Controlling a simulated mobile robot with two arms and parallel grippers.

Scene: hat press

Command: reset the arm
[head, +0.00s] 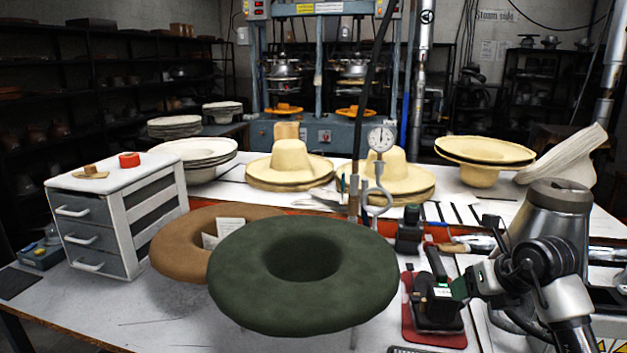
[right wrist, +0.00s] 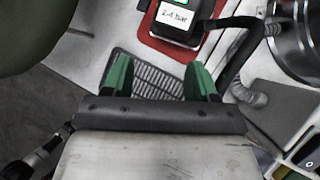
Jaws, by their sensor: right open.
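My right arm comes in from the lower right of the head view. Its gripper (head: 458,288) is above the table beside a black device (head: 436,308) on a red mat (head: 408,325). In the right wrist view my right gripper (right wrist: 158,80) has two green fingers spread apart, with nothing between them. Beyond the fingertips, the black device (right wrist: 178,22) with a white label shows on the red mat (right wrist: 150,38). A dark grille (right wrist: 142,78) lies below the fingers. My left gripper is not in view.
A large dark green ring-shaped hat form (head: 240,275) stands left of the gripper, with a brown one (head: 172,255) behind it. A grey metal vessel (head: 555,215) stands close on the right. Cream hats (head: 290,165) and a dial gauge (head: 381,138) are farther back.

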